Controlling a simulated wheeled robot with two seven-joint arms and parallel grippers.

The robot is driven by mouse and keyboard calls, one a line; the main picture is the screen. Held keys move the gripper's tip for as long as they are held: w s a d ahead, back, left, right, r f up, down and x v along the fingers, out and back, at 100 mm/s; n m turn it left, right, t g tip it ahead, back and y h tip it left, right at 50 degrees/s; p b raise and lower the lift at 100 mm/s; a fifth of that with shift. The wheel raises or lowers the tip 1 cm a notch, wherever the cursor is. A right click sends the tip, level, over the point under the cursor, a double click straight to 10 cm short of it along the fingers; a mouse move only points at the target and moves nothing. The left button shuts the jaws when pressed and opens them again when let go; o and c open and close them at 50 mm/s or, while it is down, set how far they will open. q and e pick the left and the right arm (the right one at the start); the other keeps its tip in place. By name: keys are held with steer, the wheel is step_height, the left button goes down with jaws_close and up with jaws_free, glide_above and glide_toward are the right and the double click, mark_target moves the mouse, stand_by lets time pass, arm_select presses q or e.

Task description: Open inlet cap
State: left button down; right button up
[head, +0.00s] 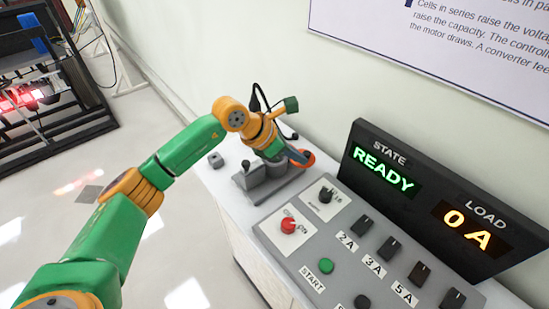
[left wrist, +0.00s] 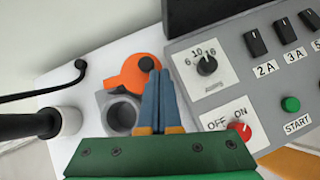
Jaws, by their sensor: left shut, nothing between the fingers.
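The inlet is a grey round socket (left wrist: 122,112) at the middle left of the left wrist view, and its dark hollow is uncovered. An orange cap (left wrist: 128,76) with a dark knob (left wrist: 146,63) lies to the far side of the socket, beside its mouth. In the head view the orange cap (head: 306,158) shows partly behind my fingers. My left gripper (left wrist: 158,73) is shut and empty, its fingertips just right of the knob; I cannot tell whether they touch the cap. It also shows in the head view (head: 301,157). My right gripper is in neither view.
A control panel (head: 262,219) with knobs, a red switch (head: 288,226) and a green START button (head: 327,266) stands close right. The display (head: 385,165) reads READY and 0 A. A black-handled plug with a cable (left wrist: 22,126) is at left. The wall is behind.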

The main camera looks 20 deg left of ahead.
mark_target(309, 152)
arm_select(q)
steer(key=shift+w+d+f+b, duration=0.1)
steer(key=shift+w+d+b, duration=0.6)
steer(key=shift+d, duration=0.15)
steer(key=shift+w+d, duration=0.35)
steer(key=shift+a, duration=0.1)
